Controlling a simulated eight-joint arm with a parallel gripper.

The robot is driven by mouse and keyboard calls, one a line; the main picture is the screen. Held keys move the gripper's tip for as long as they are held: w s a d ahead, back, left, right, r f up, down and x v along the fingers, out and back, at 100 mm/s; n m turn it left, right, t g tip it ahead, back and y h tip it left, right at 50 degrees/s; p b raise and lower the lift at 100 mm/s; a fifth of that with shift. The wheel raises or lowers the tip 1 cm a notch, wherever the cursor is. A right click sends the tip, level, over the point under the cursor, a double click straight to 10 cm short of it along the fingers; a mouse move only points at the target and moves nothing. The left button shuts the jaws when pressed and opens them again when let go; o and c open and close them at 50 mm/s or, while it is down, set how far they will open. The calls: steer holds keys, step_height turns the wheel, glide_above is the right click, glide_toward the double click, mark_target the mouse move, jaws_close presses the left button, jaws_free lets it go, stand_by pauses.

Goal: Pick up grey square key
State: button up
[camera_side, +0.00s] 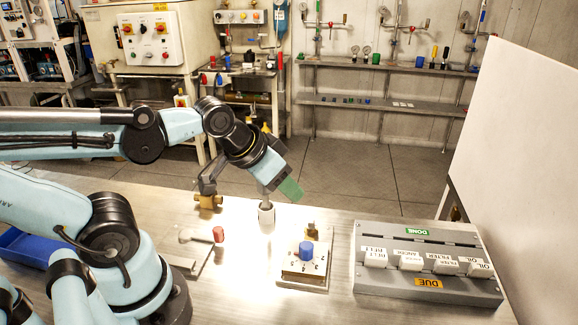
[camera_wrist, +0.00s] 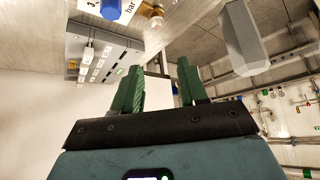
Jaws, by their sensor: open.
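The grey square key (camera_side: 266,216) stands on the metal bench in the side view, between the red-handled part and the blue knob. A grey faceted block (camera_wrist: 244,42) at the upper right of the wrist view looks like the same key, close to the camera. My gripper (camera_side: 289,189) is above the bench, tilted, its green fingertips just right of and above the key in the side view. In the wrist view my gripper (camera_wrist: 161,84) has its two green fingers apart with nothing between them. The arm partly overlaps the key's upper end.
A plate with a blue knob (camera_side: 306,250) lies right of the key. A red-handled valve (camera_side: 218,235) and a brass fitting (camera_side: 208,200) are to its left. A grey tray with labelled white blocks (camera_side: 428,286) is at the right. A white panel (camera_side: 520,150) rises behind it.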

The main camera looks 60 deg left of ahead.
steer(key=o, duration=0.4)
step_height(320, 180, up, 8)
steer(key=m+g, duration=0.3)
steer(key=g, duration=0.4)
glide_above(265, 190)
steer(key=w+a, duration=0.1)
steer(key=shift+w, duration=0.1)
steer(key=shift+a+r, duration=0.2)
steer(key=shift+a, duration=0.2)
steer(key=shift+d+f, duration=0.2)
steer(key=shift+f, duration=5.75)
